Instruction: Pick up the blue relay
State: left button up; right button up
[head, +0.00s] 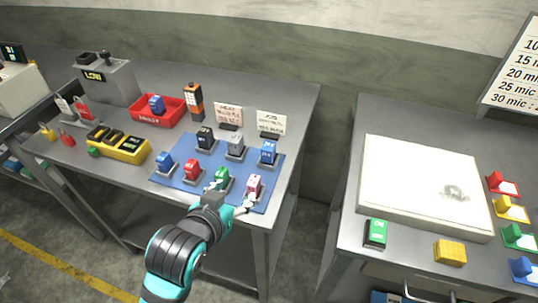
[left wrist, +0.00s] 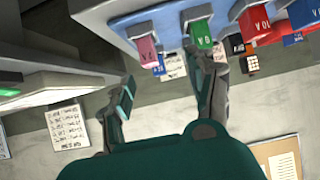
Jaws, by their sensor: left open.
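A blue relay (head: 267,152) stands at the back right of a blue mat (head: 205,160). Another blue relay (head: 163,161) stands at the mat's front left, and a third blue one (head: 157,104) is in the red tray. My left gripper (head: 229,197) is open and empty at the mat's front edge, close to the green relay (head: 221,178) and the pink relay (head: 254,187). In the left wrist view, my fingers (left wrist: 163,78) are spread just before the pink relay (left wrist: 147,50) and green relay (left wrist: 202,30). A blue relay (left wrist: 158,68) shows partly beyond the pink one.
The mat also holds red (head: 192,169), black (head: 205,137) and grey (head: 236,146) relays. The red tray (head: 175,108), a yellow holder (head: 120,143) and an orange-black device (head: 193,102) stand behind or left. A floor gap separates the right table (head: 350,200).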

pick_arm(q)
notch_tip(320, 180, up, 3)
jog(key=w+d+t, duration=0.1)
jog(key=w+d, duration=0.1)
jog(key=p, duration=0.1)
send_near(266, 152)
jog(key=shift+h, duration=0.4)
jog(key=x, duration=0.4)
jog(key=shift+w+a+f, duration=0.2)
jog(key=shift+a+f, duration=0.15)
jog(key=shift+f, duration=0.05)
jog(key=shift+w+d+f, duration=0.1)
jog(key=shift+w+f, duration=0.1)
jog(key=shift+w, duration=0.15)
jog(key=shift+w+d, duration=0.15)
jog(key=shift+w, duration=0.2)
jog(key=p+x, duration=0.1)
jog(key=x, duration=0.2)
jog(key=shift+w+d+f, duration=0.1)
jog(key=shift+w+d, duration=0.1)
jog(key=shift+w, duration=0.05)
jog(key=shift+w+d+f, duration=0.1)
jog(key=shift+w+f, duration=0.15)
jog(key=shift+w, duration=0.1)
jog(key=shift+c, duration=0.8)
grip_shut()
